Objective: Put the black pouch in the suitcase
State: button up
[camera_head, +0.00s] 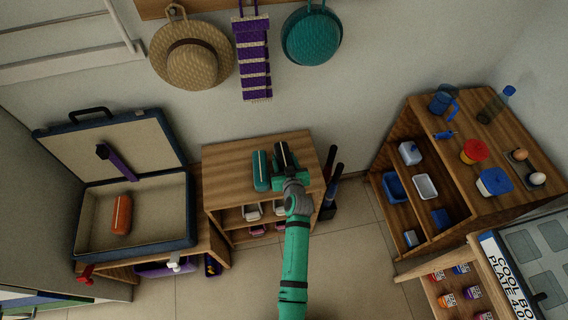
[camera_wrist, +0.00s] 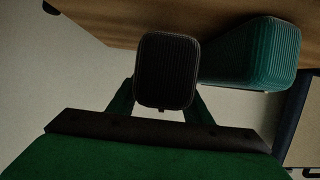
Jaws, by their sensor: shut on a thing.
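The black pouch (camera_head: 281,155) is at the top of the small wooden shelf, beside a teal pouch (camera_head: 261,171). My gripper (camera_head: 290,172) is shut on the black pouch and partly covers it in the head view. In the wrist view the black pouch (camera_wrist: 167,70) shows its ribbed end between my fingers (camera_wrist: 165,95). I cannot tell whether it touches the shelf top. The suitcase (camera_head: 191,212) lies open at the left on a wooden stand, lid up. An orange pouch (camera_head: 121,214) lies inside it at the left, with free room to its right.
The teal pouch (camera_wrist: 250,55) is close to the right of the black one in the wrist view. A larger shelf (camera_head: 440,120) with several items is at the right. Hats and a scarf hang above.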

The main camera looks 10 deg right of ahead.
jog(key=shift+f, duration=1.4)
jog(key=shift+f, duration=0.1)
jog(key=o, duration=1.2)
jog(key=shift+c, duration=0.2)
